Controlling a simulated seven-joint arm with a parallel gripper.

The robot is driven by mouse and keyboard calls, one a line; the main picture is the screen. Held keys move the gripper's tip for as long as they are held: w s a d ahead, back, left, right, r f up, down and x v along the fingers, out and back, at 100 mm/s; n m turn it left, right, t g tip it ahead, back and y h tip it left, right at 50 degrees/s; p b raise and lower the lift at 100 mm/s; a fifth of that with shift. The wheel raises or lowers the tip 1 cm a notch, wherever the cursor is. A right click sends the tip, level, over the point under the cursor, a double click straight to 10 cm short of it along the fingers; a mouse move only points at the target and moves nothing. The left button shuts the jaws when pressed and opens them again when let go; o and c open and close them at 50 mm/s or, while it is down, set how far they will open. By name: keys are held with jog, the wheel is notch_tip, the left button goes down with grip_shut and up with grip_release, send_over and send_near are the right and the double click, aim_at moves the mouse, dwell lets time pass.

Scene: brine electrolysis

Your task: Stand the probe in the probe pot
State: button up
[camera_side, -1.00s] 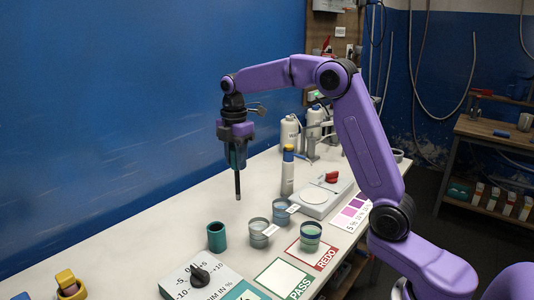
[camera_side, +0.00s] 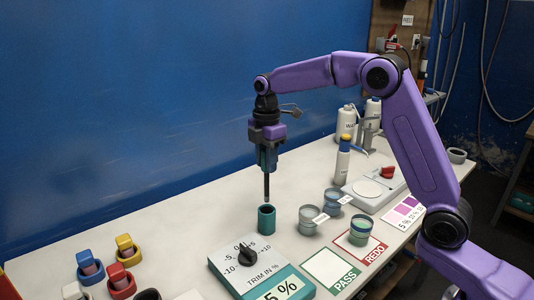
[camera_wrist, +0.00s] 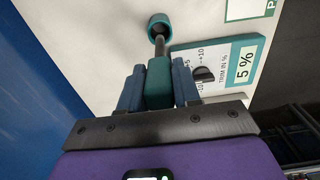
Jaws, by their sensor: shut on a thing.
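My gripper (camera_side: 266,158) is shut on the probe, a dark rod (camera_side: 266,187) with a teal handle that also shows between the blue fingers in the wrist view (camera_wrist: 159,85). The probe hangs upright, tip down. The probe pot is a teal cup (camera_side: 267,221) standing on the bench.
The trim dial box (camera_side: 262,272) stands close in front of the pot. The bench left of the pot is clear.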

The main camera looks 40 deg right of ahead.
jog(key=shift+f, duration=4.3)
jog(key=o, duration=1.1)
jog(key=shift+o, duration=0.2)
notch_tip(320, 180, up, 17)
jog(key=shift+r, duration=0.15)
